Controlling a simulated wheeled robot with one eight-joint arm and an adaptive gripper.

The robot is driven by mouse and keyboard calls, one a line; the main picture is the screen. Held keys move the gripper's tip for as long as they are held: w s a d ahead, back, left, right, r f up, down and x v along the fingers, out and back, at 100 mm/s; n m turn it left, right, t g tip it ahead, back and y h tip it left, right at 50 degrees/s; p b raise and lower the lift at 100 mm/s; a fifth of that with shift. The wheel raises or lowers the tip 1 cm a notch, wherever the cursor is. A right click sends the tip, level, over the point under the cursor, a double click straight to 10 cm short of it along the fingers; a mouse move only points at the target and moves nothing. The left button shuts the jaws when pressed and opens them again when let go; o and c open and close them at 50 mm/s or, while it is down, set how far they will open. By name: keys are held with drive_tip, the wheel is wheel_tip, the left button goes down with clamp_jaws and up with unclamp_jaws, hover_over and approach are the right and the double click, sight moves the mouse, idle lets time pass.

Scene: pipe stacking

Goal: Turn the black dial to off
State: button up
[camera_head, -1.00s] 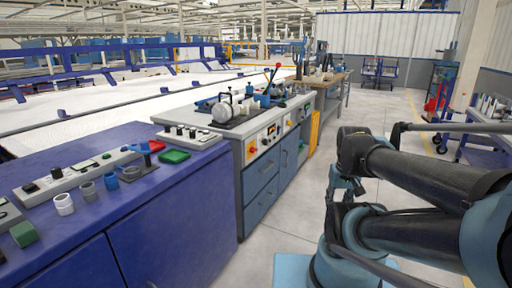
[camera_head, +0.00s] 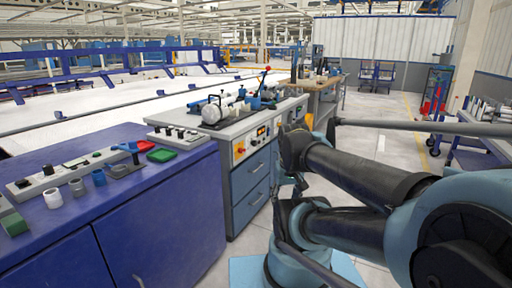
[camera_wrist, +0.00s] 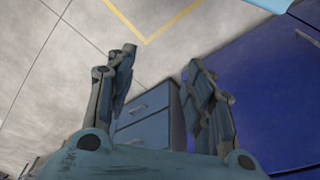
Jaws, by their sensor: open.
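The control panel (camera_head: 251,141) is on the upper front of the grey cabinet with blue drawers. It carries a red knob on yellow at its left end, a dark display and small dark controls. They are too small to tell which is the black dial or how it is turned. My gripper (camera_wrist: 162,60) is open and empty in the wrist view, its two fingers apart above the floor. The cabinet's blue drawers (camera_wrist: 146,112) show beyond and between the fingers. In the head view my arm is right of the panel, with a visible gap.
The aisle floor (camera_head: 385,130) behind my arm is clear.

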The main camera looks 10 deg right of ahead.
sight(256, 143)
drive_tip(key=w+a+r+m+y, duration=0.2)
drive_tip(key=w+a+r+m, duration=0.15)
drive_tip(key=w, duration=0.55)
drive_tip(key=w+a+r+m+y, duration=0.25)
drive_tip(key=w+r, duration=0.25)
drive_tip(key=w, duration=0.4)
drive_tip(key=w+d+r+m+t+y, duration=0.15)
drive_tip(key=w+m+y, duration=0.4)
drive_tip(key=w, duration=1.45)
drive_tip(key=w+d+f+m+t+y, duration=0.1)
drive_tip(key=w+d+f+m+t, duration=0.2)
drive_tip(key=w, duration=0.5)
drive_tip(key=w+d+f+m+t+y, duration=0.1)
drive_tip(key=w+d+f+m, duration=0.35)
drive_tip(key=w, duration=0.35)
drive_tip(key=w+d+f+m+t+y, duration=0.3)
drive_tip(key=w+d+f+m, duration=0.4)
drive_tip(key=d+f, duration=0.4)
drive_tip(key=shift+n, duration=0.3)
drive_tip(key=x, duration=1.2)
drive_tip(key=f+x, duration=0.1)
drive_tip(key=x, duration=0.5)
drive_tip(key=shift+w+d, duration=0.15)
drive_tip(key=shift+w, duration=0.1)
